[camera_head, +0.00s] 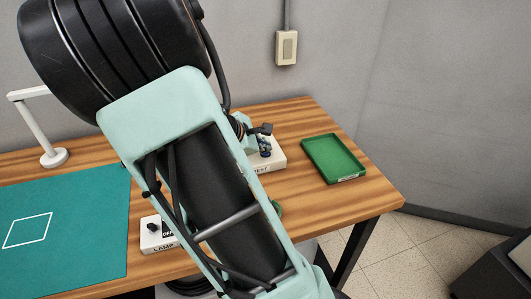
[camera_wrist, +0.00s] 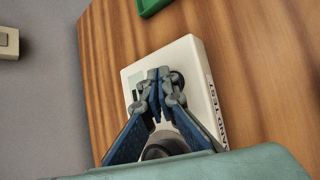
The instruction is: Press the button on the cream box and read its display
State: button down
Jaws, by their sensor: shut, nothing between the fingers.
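The cream box (camera_head: 276,161) stands on the wooden table, partly hidden behind my arm in the head view. In the wrist view the cream box (camera_wrist: 192,52) lies under my gripper, with dark lettering ending in "TEST" along its side. My gripper (camera_wrist: 160,76) is shut and empty over the top of the box. A dark round part, seemingly the button (camera_wrist: 178,80), shows just right of the fingertips. I cannot tell whether the fingers touch it. A greyish panel, perhaps the display (camera_wrist: 134,84), shows left of the fingers, mostly covered; no reading can be made out.
A green tray (camera_head: 335,158) lies right of the box near the table's edge. A teal mat (camera_head: 85,205) and a white lamp (camera_head: 52,155) are at left.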

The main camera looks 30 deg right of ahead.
aim_at(264, 153)
jog(key=shift+f, duration=0.3)
jog(key=shift+r, duration=0.1)
dwell(0.3)
jog(key=shift+r+p, duration=0.45)
jog(key=shift+r, duration=0.3)
notch_tip(264, 153, up, 5)
jog(key=p, duration=0.4)
dwell(0.4)
